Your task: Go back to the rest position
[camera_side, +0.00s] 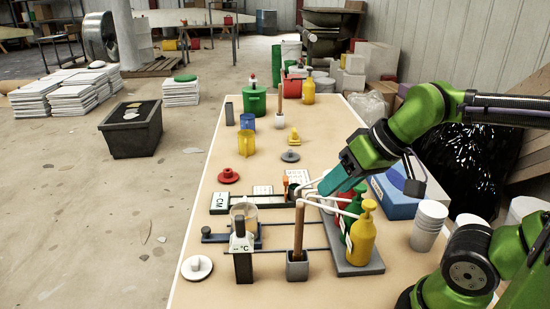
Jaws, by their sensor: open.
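My gripper (297,190) is at the end of my green arm, tilted down and to the left over the middle of the table (205,160). Its teal body sits just behind and above the pump bottles. The fingertips are small and partly hidden among white spouts and an orange-red part, so any contact there cannot be told. I see nothing clearly held. The yellow pump bottle (362,238) stands in front, with a green pump bottle (353,205) and a red one (344,200) behind it, on a grey tray (362,268).
A scale (220,203) and a clear beaker (243,212) stand left of the gripper. A brush holder (297,265) with an upright wooden handle (299,228) is in front. White cups (428,220) and a blue box (395,195) are at right.

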